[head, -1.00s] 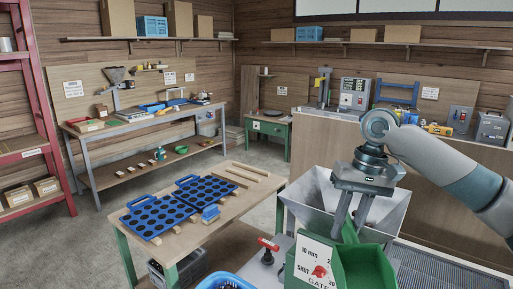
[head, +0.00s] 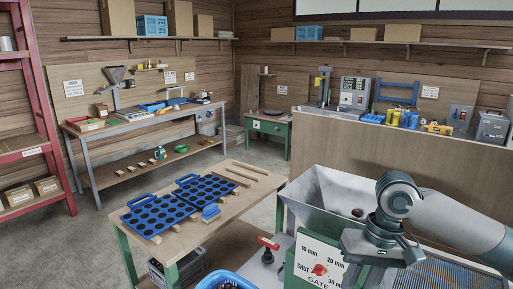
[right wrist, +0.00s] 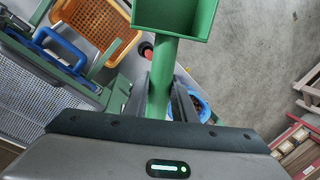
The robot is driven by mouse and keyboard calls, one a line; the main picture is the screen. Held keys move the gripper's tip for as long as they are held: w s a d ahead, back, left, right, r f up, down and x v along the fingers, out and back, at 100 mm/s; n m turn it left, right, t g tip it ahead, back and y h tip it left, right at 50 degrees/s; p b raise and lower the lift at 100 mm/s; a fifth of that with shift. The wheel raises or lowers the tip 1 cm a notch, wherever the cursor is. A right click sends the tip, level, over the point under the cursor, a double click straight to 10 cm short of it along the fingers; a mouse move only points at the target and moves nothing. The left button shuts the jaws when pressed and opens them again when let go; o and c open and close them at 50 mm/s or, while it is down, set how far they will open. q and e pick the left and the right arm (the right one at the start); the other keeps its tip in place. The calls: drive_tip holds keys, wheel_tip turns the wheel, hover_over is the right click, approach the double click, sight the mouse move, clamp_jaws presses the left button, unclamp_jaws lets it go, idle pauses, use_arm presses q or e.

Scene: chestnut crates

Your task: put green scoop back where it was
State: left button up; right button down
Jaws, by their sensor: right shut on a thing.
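The green scoop (right wrist: 175,14) shows in the right wrist view, with its square bowl at the top edge and its round handle (right wrist: 161,70) running down between my fingers. My right gripper (right wrist: 163,85) is shut on that handle. In the head view my right gripper (head: 378,262) is low at the right, in front of the metal hopper, with its fingers and the scoop hidden or out of frame. My left gripper is in neither view.
The metal hopper (head: 318,194) holds a few dark chestnuts. Its gate panel (head: 316,254) has a red knob. Blue hole trays (head: 158,216) lie on the wooden table. An orange basket (right wrist: 112,40) and a blue basket (head: 226,280) stand nearby.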

drive_tip(key=shift+s+f, duration=0.3)
drive_tip(key=shift+s, duration=0.3)
